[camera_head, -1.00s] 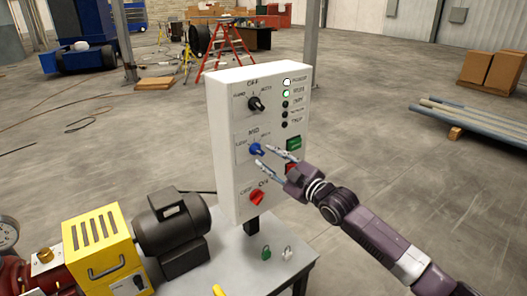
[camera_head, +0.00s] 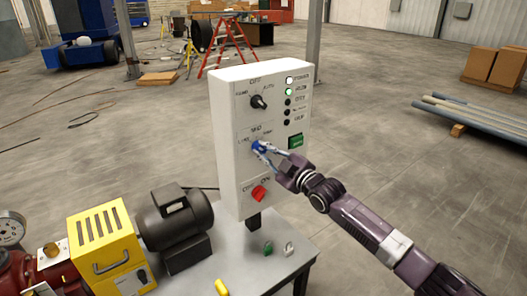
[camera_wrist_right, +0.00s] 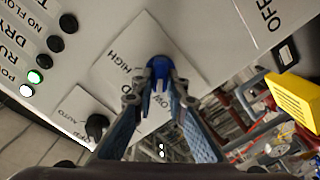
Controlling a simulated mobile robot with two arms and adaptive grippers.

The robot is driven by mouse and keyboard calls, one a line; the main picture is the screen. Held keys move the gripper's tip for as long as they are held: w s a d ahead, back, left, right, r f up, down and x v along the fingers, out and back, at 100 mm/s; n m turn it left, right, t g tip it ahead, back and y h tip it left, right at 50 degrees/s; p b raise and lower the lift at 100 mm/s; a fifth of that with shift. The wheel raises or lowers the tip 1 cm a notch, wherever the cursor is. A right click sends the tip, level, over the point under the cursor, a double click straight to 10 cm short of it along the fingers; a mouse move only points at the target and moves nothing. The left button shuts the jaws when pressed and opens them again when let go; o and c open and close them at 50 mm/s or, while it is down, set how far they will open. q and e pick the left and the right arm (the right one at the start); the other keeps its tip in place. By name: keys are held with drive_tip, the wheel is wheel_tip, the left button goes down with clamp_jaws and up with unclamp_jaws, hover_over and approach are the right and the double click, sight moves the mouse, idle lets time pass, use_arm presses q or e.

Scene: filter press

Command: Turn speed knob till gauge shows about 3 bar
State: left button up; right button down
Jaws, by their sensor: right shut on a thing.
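The blue speed knob (camera_head: 258,146) is on the middle plate of the white control box. My right gripper (camera_head: 264,147) reaches it from the right and is shut on it. In the right wrist view the blue knob (camera_wrist_right: 160,68) sits between the two fingertips (camera_wrist_right: 158,92), with the words HIGH, MID and LOW partly visible around it. The pressure gauge (camera_head: 10,228) is at the left edge, cut off by the frame; its reading is too small to tell. My left gripper is not in view.
The white control box (camera_head: 228,165) also carries a black switch (camera_head: 258,102), a red switch (camera_head: 258,193), a green button (camera_head: 295,141) and lamps, two lit. The yellow-guarded pump (camera_head: 103,245) and dark motor (camera_head: 175,225) stand left on the grey table (camera_head: 245,262). Padlocks lie in front.

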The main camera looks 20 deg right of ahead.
drive_tip(key=shift+m, duration=0.3)
drive_tip(key=m+b, duration=0.1)
drive_tip(key=m, duration=0.2)
drive_tip(key=shift+d+m, duration=0.1)
drive_tip(key=shift+m, duration=0.2)
drive_tip(key=shift+d+m+b, duration=0.1)
drive_tip(key=shift+m+b, duration=0.45)
drive_tip(key=shift+m, duration=1.75)
drive_tip(key=c, duration=1.9)
unclamp_jaws()
drive_tip(key=shift+c, duration=0.2)
drive_tip(key=shift+s+d, duration=0.2)
drive_tip(key=shift+s, duration=0.3)
drive_tip(key=v, duration=1)
drive_tip(key=shift+s, duration=0.4)
